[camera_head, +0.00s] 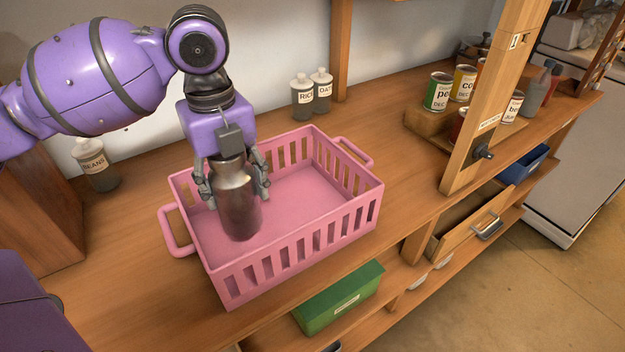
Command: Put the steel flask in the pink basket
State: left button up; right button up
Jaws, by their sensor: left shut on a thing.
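The steel flask (238,205) is dark grey metal and upright. My left gripper (234,188) comes down from above and is shut on the flask's upper part, with a finger on each side. The pink basket (300,262) is a slotted rectangular bin with two side handles, standing on the wooden counter. The flask is inside the basket's outline, toward its left end. I cannot tell whether the flask's base touches the basket floor. My right gripper is not in view.
A jar labelled beans (95,168) stands behind left, and two labelled jars (303,98) stand behind the basket. Several cans (438,92) sit on a wooden riser at the right, near a wooden post (488,110). A green box (340,298) is below the counter (400,165), whose surface right of the basket is clear.

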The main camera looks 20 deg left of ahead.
aim_at(209, 160)
pick_arm(q)
jog(key=a+f, duration=0.1)
jog(key=s+a+f, duration=0.1)
jog(key=f, duration=0.1)
jog(key=shift+a, duration=0.1)
notch_tip(209, 160, down, 3)
jog(key=shift+a+f, duration=0.1)
jog(key=shift+f, duration=0.1)
jog(key=o, duration=1.3)
jog(key=shift+f, duration=0.1)
notch_tip(209, 160, up, 12)
jog(key=shift+r+p, duration=0.15)
jog(key=shift+p, duration=0.25)
